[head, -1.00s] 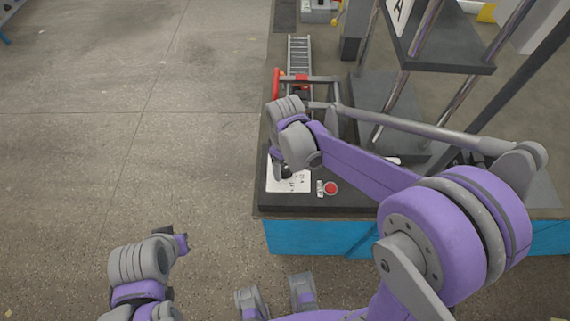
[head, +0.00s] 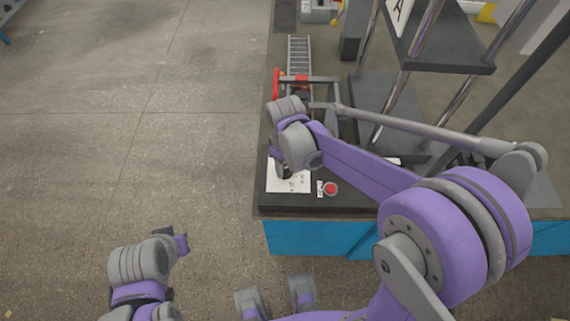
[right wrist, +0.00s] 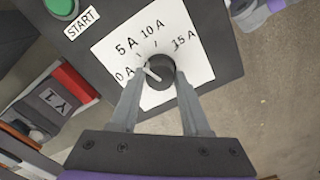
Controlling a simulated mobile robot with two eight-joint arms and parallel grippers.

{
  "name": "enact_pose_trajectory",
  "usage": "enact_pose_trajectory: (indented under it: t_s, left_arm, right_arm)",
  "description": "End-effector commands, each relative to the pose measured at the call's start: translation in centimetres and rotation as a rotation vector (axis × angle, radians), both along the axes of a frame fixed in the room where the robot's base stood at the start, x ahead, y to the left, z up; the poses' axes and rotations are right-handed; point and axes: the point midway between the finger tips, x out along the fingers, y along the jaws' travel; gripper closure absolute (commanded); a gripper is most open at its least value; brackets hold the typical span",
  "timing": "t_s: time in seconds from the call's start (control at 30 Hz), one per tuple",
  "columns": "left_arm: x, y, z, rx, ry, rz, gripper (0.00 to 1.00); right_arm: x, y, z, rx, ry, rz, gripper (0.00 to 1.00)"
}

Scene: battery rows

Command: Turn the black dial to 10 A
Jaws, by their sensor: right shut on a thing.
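The black dial (right wrist: 161,68) stands on a white scale plate (right wrist: 110,62) marked 0 A, 5 A, 10 A and 15 A. In the right wrist view its white pointer is on the left side, towards 0 A and away from the 10 A label. My right gripper (right wrist: 158,72) has a finger on each side of the dial and is shut on it. In the head view the right gripper (head: 283,170) is over the plate (head: 290,184) and hides most of the dial. My left gripper (head: 172,240) hangs over bare floor at lower left, its jaws unclear.
A red button (head: 330,188) sits right of the plate. A green button (right wrist: 61,7) with a START label (right wrist: 82,23) shows in the wrist view. The black panel tops a blue bench (head: 310,238). A conveyor (head: 299,58) and a grey frame stand behind. Open floor lies left.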

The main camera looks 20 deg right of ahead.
Motion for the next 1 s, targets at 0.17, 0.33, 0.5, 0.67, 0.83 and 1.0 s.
enact_pose_trajectory:
  t_s: [0.17, 0.33, 0.5, 0.67, 0.83, 1.0]
  left_arm:
    - [0.0, 0.0, -0.3, 0.000, 0.001, 0.000, 1.00]
    - [-0.1, 0.0, -0.5, 0.000, 0.002, 0.000, 1.00]
    - [-0.1, 0.0, -0.8, 0.000, 0.003, 0.000, 1.00]
    - [-0.2, 0.0, -1.0, 0.000, 0.003, 0.000, 1.00]
    - [-0.2, 0.0, -1.1, 0.000, 0.004, 0.000, 1.00]
    - [-0.2, 0.0, -1.2, 0.000, 0.004, 0.000, 1.00]
  right_arm:
    - [0.0, 0.0, 0.0, -0.001, 0.001, -0.095, 1.00]
    - [0.0, 0.0, -0.1, 0.000, 0.001, -0.232, 1.00]
    - [0.0, 0.0, -0.1, 0.000, 0.001, -0.378, 1.00]
    - [0.0, 0.0, -0.1, 0.000, 0.001, -0.504, 1.00]
    - [0.0, 0.0, 0.0, 0.000, 0.001, -0.614, 1.00]
    - [0.0, 0.0, 0.0, 0.000, 0.001, -0.688, 1.00]
